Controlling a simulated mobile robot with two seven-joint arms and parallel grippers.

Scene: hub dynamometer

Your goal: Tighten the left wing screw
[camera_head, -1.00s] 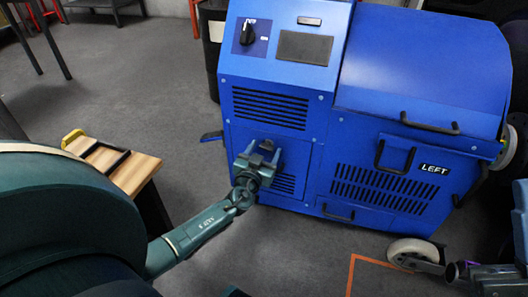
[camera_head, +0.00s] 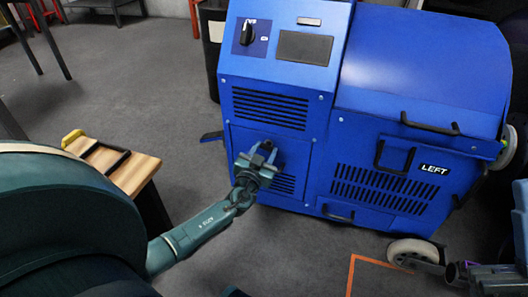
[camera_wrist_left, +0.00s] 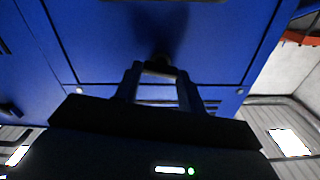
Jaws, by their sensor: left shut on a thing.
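The blue dynamometer cabinet (camera_head: 415,70) stands ahead of me, with a "LEFT" label on its right-hand side. My left gripper (camera_head: 264,152) is at the lower front panel (camera_head: 300,150), below the upper vent slots. In the left wrist view my left gripper (camera_wrist_left: 158,72) has its two fingers pointing at the blue panel. It is shut on a small dark part, seemingly the left wing screw (camera_wrist_left: 160,61), against the panel. The screw's shape is unclear there, and the gripper hides it in the head view.
A wooden-topped bench (camera_head: 138,170) with a black frame-like object is at the left, beside my arm. Black handles (camera_head: 430,124) stick out from the cabinet. A caster wheel (camera_head: 414,251) is at its lower right. Grey floor is open behind the bench.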

